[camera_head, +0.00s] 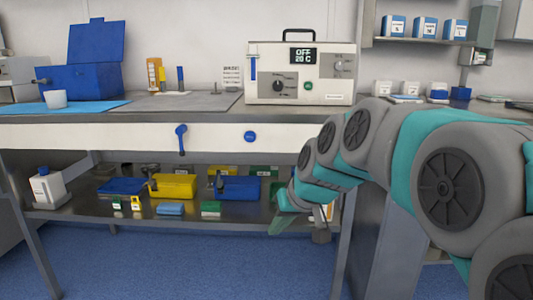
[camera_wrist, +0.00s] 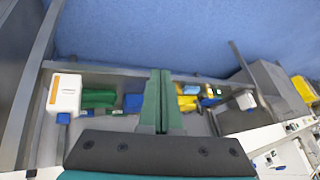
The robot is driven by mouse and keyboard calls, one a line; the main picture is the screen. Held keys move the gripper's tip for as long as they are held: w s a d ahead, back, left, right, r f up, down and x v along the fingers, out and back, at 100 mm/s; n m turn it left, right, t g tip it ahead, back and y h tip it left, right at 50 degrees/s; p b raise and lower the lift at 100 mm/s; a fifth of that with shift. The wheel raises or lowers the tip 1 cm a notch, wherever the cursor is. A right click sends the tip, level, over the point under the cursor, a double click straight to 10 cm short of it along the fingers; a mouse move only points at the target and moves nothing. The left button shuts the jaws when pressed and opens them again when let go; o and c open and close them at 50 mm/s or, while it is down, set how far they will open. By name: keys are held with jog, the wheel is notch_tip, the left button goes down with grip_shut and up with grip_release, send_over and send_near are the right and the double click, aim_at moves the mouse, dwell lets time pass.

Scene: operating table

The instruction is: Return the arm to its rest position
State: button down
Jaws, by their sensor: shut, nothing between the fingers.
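My arm reaches in from the right of the head view, in grey and teal, and bends down in front of the table. My gripper (camera_head: 280,222) points down beside the right part of the lower shelf, with its green fingers partly seen. In the wrist view the two green fingers of my gripper (camera_wrist: 160,74) lie together, shut with nothing between them. The lower shelf and its items show behind the fingers there.
The table (camera_head: 210,103) carries a white device reading OFF 20 C (camera_head: 300,73), a blue box (camera_head: 80,82) and a white cup (camera_head: 55,98). The lower shelf holds a yellow bin (camera_head: 173,186), a blue bin (camera_head: 238,188) and a white bottle (camera_head: 47,188). Blue floor (camera_head: 190,262) is clear in front.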

jog(key=s+d+f+m+g+h, duration=0.1)
jog(key=s+d+f, duration=0.3)
jog(key=s, duration=0.6)
jog(key=s+d+f+m+g+h+p, duration=0.1)
jog(key=s+d+f+g, duration=0.2)
jog(key=s, duration=0.8)
jog(key=s+d+f+m+g+h+p, duration=0.1)
jog(key=s+d+f, duration=0.4)
jog(key=s, duration=0.6)
jog(key=shift+d+f+g+h, duration=0.25)
jog(key=shift+d+g+h, duration=0.3)
jog(key=shift+g, duration=0.45)
